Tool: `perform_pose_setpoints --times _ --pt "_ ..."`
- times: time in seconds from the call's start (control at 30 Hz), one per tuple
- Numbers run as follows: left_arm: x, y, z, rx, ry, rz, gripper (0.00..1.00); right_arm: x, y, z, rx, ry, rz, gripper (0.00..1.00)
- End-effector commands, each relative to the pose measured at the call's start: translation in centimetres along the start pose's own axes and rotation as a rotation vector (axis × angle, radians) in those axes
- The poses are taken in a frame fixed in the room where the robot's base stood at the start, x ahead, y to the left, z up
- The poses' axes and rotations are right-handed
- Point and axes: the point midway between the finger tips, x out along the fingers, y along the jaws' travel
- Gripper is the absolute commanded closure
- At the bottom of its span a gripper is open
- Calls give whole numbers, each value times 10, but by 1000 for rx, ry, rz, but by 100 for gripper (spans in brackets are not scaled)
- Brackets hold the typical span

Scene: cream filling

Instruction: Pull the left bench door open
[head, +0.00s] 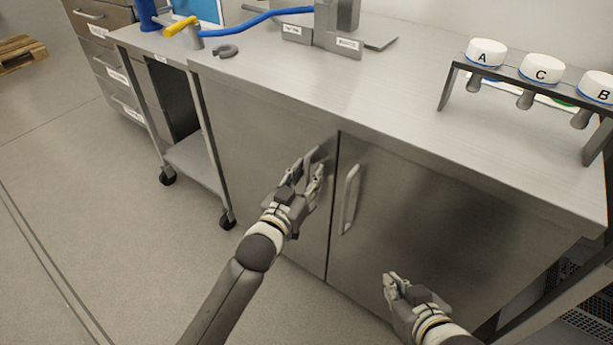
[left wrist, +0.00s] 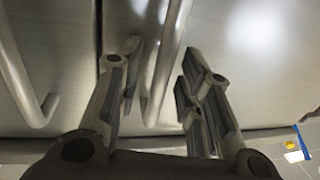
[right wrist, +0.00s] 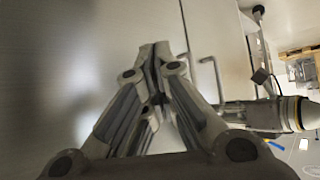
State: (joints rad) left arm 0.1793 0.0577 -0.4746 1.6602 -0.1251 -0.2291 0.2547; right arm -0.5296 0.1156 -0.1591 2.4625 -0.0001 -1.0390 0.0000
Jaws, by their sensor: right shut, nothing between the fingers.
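The left bench door (head: 260,135) is a flat steel panel, shut flush with the right door (head: 430,220). My left gripper (head: 306,172) is in front of its handle and hides most of it. In the left wrist view that handle (left wrist: 167,62) is a slanted metal bar running between the two spread fingers (left wrist: 160,75). The fingers are open, and I cannot tell whether either touches the bar. The right door's handle (head: 350,198) also shows in the left wrist view (left wrist: 36,105). My right gripper (head: 393,280) is shut and empty before the right door.
The steel bench top (head: 400,110) holds a rack (head: 520,72) with white containers lettered A, C and B at the right. A wheeled cart (head: 195,155) stands left of the bench, beside a drawer cabinet (head: 105,45). The floor (head: 90,210) in front is clear.

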Motion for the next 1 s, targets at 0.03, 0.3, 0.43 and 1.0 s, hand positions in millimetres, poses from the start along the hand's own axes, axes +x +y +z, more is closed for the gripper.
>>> perform_pose_setpoints --times 0.03,0.3,0.43,1.0 --pt "0 0 0 0 0 0 66 0 0 0 0 0 0 100" --pt "0 0 0 0 0 0 90 0 0 0 0 -1 0 100" --pt "0 0 0 0 0 0 100 0 0 0 0 -2 1 100" --pt "-9 -1 -1 2 -2 18 100 -8 2 24 2 -120 5 100"
